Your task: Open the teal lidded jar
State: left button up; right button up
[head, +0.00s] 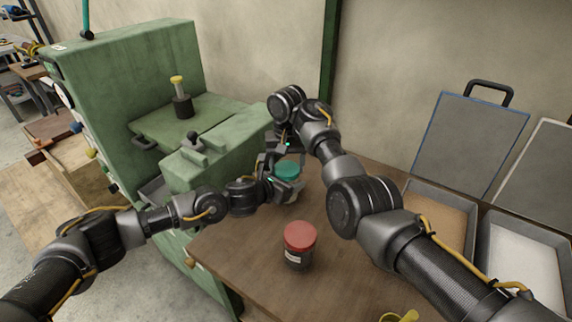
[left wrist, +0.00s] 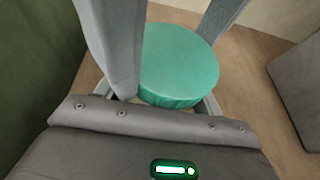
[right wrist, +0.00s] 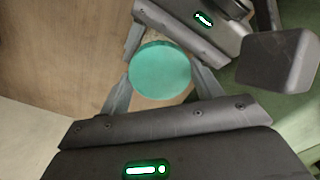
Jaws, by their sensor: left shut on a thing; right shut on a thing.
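The teal lidded jar (head: 289,170) stands upright on the wooden table, next to the green machine. Its round lid fills the middle of the left wrist view (left wrist: 178,65) and of the right wrist view (right wrist: 160,70). My left gripper (head: 286,188) comes in low from the left and is shut on the jar's body, below the lid. My right gripper (head: 284,163) reaches in from above, with its fingers shut on either side of the lid. The lid sits over the jar; I cannot tell whether there is a gap. The jar's body is mostly hidden by the grippers.
A red-lidded jar (head: 299,246) stands in front on the table (head: 235,250). The green machine (head: 135,85) is close on the left. Trays of brown (head: 440,190) and white (head: 490,228) material stand at the right. A yellow item (head: 400,316) shows at the front edge.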

jog(key=o, duration=1)
jog(key=shift+o, duration=0.4)
jog(key=shift+a, duration=0.15)
